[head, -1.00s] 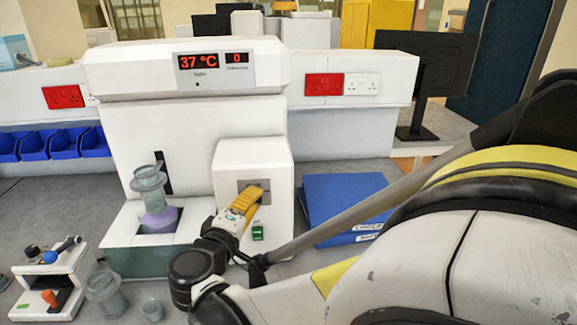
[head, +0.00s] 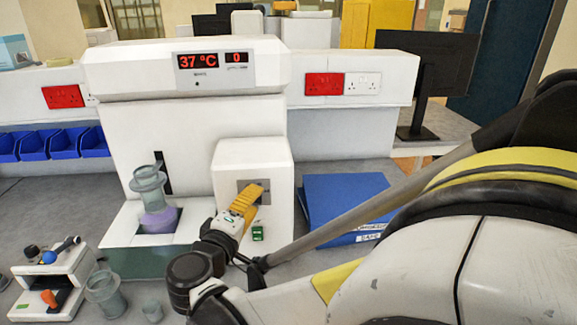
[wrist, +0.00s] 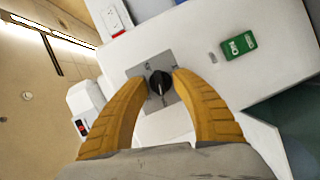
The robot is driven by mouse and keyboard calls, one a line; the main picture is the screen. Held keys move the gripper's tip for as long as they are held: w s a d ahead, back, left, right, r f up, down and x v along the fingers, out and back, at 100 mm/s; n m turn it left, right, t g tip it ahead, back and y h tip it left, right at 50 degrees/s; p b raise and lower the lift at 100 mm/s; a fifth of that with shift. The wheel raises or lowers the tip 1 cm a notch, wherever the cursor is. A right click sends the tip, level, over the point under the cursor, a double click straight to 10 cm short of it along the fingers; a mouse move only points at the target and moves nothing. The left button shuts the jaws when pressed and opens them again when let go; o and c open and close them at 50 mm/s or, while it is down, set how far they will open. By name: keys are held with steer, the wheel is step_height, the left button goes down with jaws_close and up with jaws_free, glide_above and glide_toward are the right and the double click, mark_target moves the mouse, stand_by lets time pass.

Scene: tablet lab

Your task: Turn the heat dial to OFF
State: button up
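The heat dial (wrist: 159,84) is a black knob with a white pointer line on a grey square plate (wrist: 140,70). In the wrist view the pointer line runs toward the picture's bottom. My gripper (wrist: 160,79) has its two yellow fingertips on either side of the knob, spread apart and very close to it. I cannot tell whether they touch it. In the head view my gripper (head: 256,190) is at the plate on the front of the white machine (head: 250,152), and its fingers hide the dial. The machine's display (head: 212,60) reads 37 °C and 0.
A green switch (head: 258,233) is just below the dial plate; it also shows in the wrist view (wrist: 238,45). A glass vessel (head: 149,187) stands left of the dial housing. A blue binder (head: 345,195) lies to the right. Small glassware (head: 103,290) stands at the front left.

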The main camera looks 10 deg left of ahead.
steer(key=s+a+r, duration=0.1)
steer(key=s, duration=1)
steer(key=shift+s+a, duration=0.25)
steer(key=shift+r, duration=0.2)
